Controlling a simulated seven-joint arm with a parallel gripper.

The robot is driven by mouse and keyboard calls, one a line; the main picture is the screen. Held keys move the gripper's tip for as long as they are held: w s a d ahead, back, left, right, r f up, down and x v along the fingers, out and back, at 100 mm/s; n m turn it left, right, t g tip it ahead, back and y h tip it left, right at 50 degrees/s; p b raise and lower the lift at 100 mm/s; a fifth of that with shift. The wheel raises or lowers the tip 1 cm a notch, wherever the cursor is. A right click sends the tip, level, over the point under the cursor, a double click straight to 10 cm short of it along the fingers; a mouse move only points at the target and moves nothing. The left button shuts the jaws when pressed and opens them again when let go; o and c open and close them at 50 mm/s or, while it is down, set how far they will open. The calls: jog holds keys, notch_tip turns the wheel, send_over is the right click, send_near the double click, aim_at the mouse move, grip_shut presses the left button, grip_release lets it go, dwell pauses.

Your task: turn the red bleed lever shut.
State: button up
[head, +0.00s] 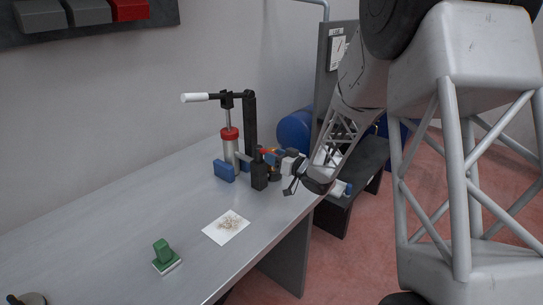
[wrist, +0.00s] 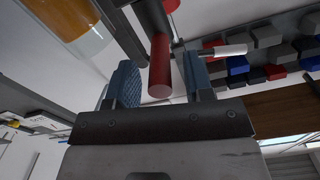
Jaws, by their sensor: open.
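The red bleed lever (wrist: 160,68) is a red rod with a round end. In the wrist view it lies between the two fingers of my gripper (wrist: 158,80), with a visible gap on each side. My gripper is open and not closed on it. In the head view my gripper (head: 277,156) reaches in from the right beside the black block (head: 259,174) of the bench device. A small red part of the lever (head: 264,151) shows above that block; the rest is hard to make out there.
Behind the block stand a metal cylinder with a red collar (head: 229,134), a black post (head: 250,118) and a white-handled lever (head: 196,97). A paper sheet (head: 226,227) and a green block (head: 163,252) lie on the grey bench (head: 105,220). The bench's left side is mostly clear.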

jog(key=shift+x, duration=0.9)
jog(key=shift+c, duration=0.4)
grip_shut()
